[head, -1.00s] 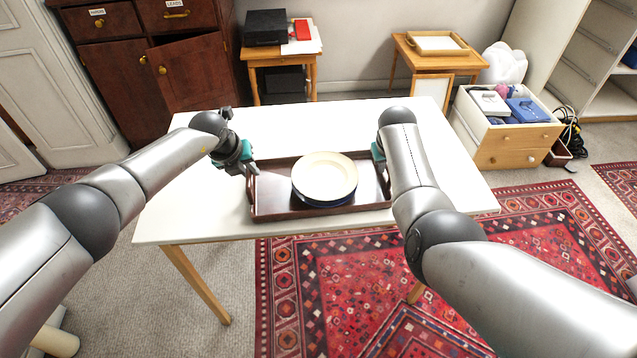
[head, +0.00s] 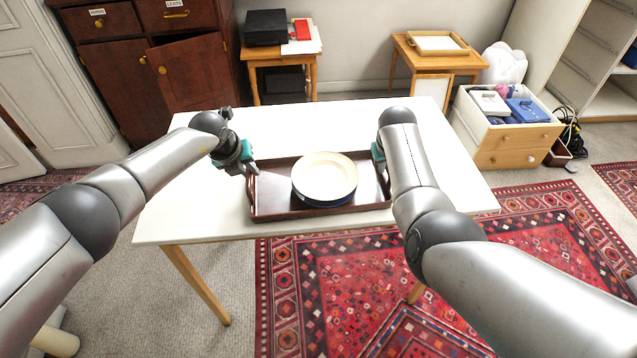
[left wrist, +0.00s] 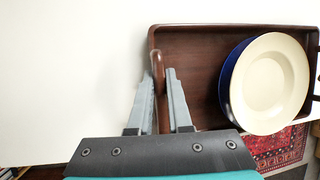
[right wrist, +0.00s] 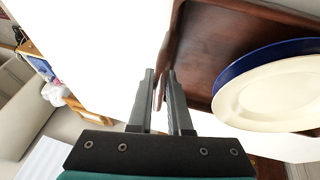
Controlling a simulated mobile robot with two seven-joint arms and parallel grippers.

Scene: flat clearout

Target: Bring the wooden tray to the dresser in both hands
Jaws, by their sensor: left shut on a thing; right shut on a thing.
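The dark wooden tray (head: 272,187) is on or just over the white table; I cannot tell whether it touches the top. A stack of plates (head: 324,176), cream on top with a dark blue one below, sits in it. My left gripper (head: 250,170) is shut on the tray's left end handle; the left wrist view shows the handle (left wrist: 158,75) between the fingers. My right gripper (right wrist: 162,75) is shut on the opposite end, mostly hidden by my arm in the head view. The dresser is not certain; a dark red-brown cabinet (head: 112,62) with labelled drawers stands at the back left.
The white table (head: 175,215) has bare room around the tray. A small side table (head: 283,60) holds a black box and a red item. Another low table (head: 440,55) holds a light wooden tray. An open drawer unit (head: 500,145) stands right. The cabinet door is ajar.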

